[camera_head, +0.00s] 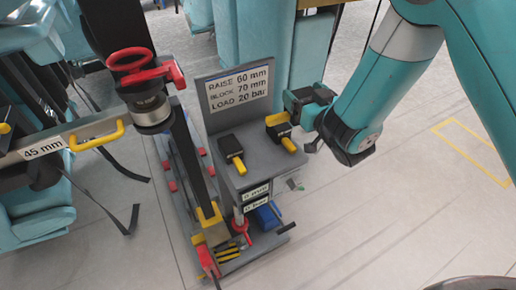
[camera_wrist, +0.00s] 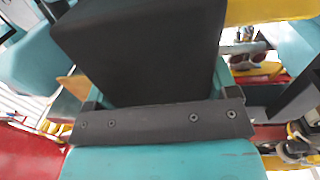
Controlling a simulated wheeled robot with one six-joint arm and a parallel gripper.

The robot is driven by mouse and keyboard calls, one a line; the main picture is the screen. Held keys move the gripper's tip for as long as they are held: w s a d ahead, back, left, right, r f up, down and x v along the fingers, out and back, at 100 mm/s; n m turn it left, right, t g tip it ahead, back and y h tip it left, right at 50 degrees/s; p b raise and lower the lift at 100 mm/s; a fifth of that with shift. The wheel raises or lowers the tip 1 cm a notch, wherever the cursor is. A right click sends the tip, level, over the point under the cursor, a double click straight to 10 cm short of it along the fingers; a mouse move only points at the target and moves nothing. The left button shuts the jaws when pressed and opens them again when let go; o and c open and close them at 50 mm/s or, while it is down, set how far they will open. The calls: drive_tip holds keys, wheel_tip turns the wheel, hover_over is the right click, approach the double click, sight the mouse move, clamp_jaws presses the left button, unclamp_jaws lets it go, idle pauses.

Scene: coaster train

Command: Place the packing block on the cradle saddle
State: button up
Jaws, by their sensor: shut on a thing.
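My gripper (camera_head: 294,110) is at the right end of the grey stand. It is shut on a black packing block (camera_head: 278,128) with a yellow handle, at or just above the stand's top. In the wrist view, a large dark block face (camera_wrist: 140,45) fills the space beyond the dark screwed bar of my gripper. A second black block (camera_head: 230,146) with a yellow handle sits to the left on the stand, apart from my gripper. I cannot tell for certain which part is the cradle saddle. Contact under the held block is unclear.
The grey stand (camera_head: 250,160) carries a sign (camera_head: 238,88) reading raise 60 mm, block 70 mm, load 20 bar. At left are a red-topped cylinder (camera_head: 150,105) and a bar (camera_head: 42,150) marked 45 mm. Teal train seats are at far left. Floor at right is clear.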

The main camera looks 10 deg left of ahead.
drive_tip(key=s+a+r+y, duration=0.1)
drive_tip(key=a+r, duration=0.3)
drive_tip(key=a, duration=0.1)
drive_tip(key=shift+n, duration=0.4)
drive_tip(key=shift+s+a+f+b, duration=0.1)
drive_tip(key=shift+f+b, duration=4.4)
drive_tip(key=shift+f, duration=0.5)
drive_tip(key=shift+s+a+f+b, duration=0.1)
drive_tip(key=shift+f+b, duration=4.4)
drive_tip(key=shift+f, duration=0.45)
drive_tip(key=shift+f, duration=0.1)
drive_tip(key=shift+f, duration=0.15)
drive_tip(key=o, duration=1.8)
drive_tip(key=shift+c, duration=0.2)
drive_tip(key=shift+r, duration=0.25)
drive_tip(key=v, duration=1.2)
drive_tip(key=shift+d+p, duration=0.2)
drive_tip(key=shift+p, duration=0.1)
